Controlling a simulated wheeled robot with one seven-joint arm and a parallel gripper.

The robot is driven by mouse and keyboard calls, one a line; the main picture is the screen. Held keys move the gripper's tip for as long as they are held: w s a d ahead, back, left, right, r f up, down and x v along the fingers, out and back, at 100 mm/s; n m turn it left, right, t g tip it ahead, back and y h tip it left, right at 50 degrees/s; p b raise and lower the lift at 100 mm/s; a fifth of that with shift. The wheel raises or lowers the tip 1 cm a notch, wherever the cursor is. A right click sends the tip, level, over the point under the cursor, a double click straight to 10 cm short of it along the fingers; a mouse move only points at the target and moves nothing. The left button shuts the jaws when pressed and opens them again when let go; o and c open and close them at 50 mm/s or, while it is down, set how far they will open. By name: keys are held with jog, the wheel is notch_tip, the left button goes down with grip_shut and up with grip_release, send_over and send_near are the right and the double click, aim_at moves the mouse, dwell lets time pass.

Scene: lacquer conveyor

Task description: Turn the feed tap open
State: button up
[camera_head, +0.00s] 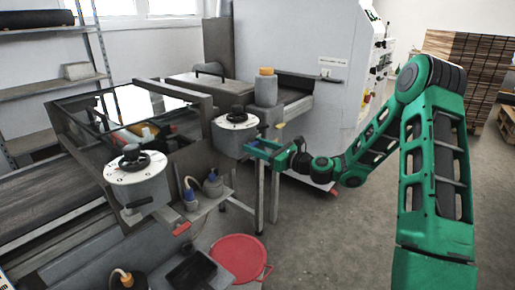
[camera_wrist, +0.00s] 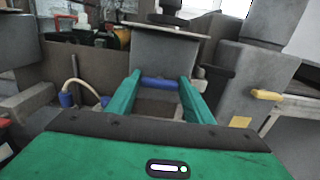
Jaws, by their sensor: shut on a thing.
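My gripper (camera_head: 256,146) reaches in from the right, low beside the right-hand round dial housing (camera_head: 236,133). In the wrist view its two green fingers are shut on a blue handle (camera_wrist: 160,83), which lies crosswise between the fingertips under the dial housing. The handle looks like the lever of the feed tap; the valve body behind it is hidden. A yellow grip (camera_wrist: 267,95) is to the right of my fingers in the wrist view.
The large grey machine (camera_head: 295,60) stands behind.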

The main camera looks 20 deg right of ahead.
jog(key=shift+w+d, duration=0.1)
jog(key=shift+d, duration=0.1)
jog(key=n, duration=0.8)
jog(key=shift+a+n, duration=0.1)
jog(key=shift+n, duration=0.3)
jog(key=n, duration=0.4)
jog(key=shift+f+n, duration=0.15)
jog(key=shift+n, duration=0.15)
jog(key=n, duration=0.4)
jog(key=shift+f, duration=0.15)
jog(key=shift+n, duration=0.3)
jog(key=shift+a, duration=0.1)
jog(key=o, duration=1.1)
jog(key=shift+c, duration=0.2)
